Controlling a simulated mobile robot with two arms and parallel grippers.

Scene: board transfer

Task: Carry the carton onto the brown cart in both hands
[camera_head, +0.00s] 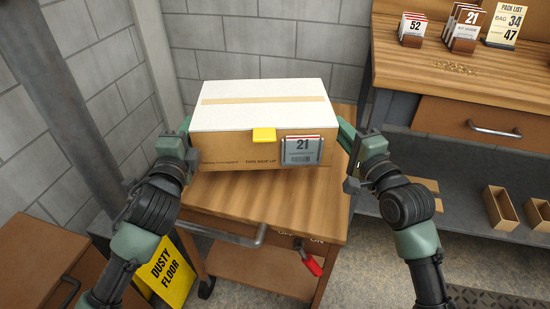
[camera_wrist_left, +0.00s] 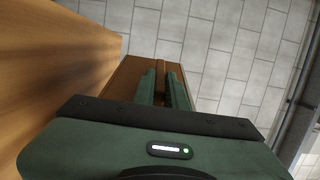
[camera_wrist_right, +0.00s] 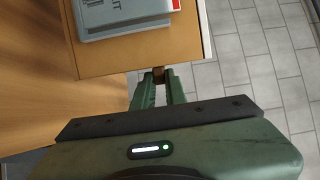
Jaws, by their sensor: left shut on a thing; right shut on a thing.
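The fingers also show in the left wrist view (camera_wrist_left: 167,75) and the right wrist view (camera_wrist_right: 158,77). The carton's back and underside are hidden.
A workbench (camera_head: 400,65) with number cards and a "PACK LIST" sign (camera_head: 503,25) stands at the right. Small open boxes (camera_head: 500,207) sit on its lower shelf. A yellow "DUSTY FLOOR" sign (camera_head: 168,270) is at lower left. A red-handled lever (camera_head: 311,264) is on the cart's front.

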